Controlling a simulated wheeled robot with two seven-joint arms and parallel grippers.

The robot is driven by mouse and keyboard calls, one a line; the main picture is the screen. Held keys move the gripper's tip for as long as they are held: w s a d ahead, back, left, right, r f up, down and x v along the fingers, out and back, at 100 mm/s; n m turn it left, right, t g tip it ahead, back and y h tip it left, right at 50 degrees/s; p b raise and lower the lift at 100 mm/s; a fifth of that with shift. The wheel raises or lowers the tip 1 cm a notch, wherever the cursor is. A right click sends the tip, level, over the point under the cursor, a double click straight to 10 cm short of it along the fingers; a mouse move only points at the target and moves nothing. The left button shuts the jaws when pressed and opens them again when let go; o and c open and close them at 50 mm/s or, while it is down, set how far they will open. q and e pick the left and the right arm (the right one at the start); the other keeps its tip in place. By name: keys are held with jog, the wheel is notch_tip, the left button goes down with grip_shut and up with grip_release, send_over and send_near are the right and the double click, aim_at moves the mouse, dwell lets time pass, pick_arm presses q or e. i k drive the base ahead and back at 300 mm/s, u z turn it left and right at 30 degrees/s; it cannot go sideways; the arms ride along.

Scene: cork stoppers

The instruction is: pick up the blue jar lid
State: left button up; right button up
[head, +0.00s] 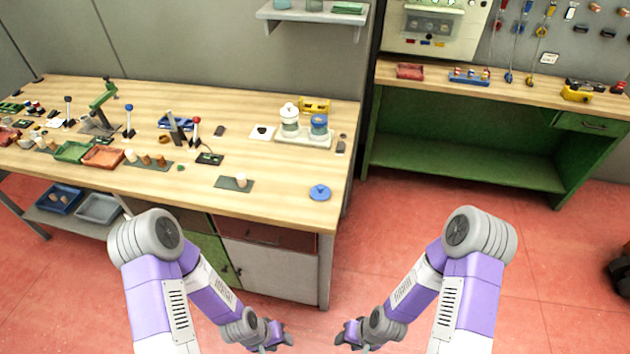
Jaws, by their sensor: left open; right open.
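A blue jar lid (320,192) with a small knob lies flat on the wooden workbench (290,206), near its front right corner. A glass jar (319,127) with a blue top stands behind it on a light tray, beside a jar (289,120) with a white top. My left gripper (276,340) is low in front of the bench, below the tabletop in the picture, open and apart from the lid. My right gripper (350,338) is likewise low in front, open and apart from the lid. Neither gripper touches anything.
Bare wood surrounds the lid. Drawers (262,232) sit under the bench's front edge. A green workbench (465,158) stands at right; red floor lies between.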

aim_at(320, 192)
jog(key=i, duration=0.45)
jog(key=z, duration=0.7)
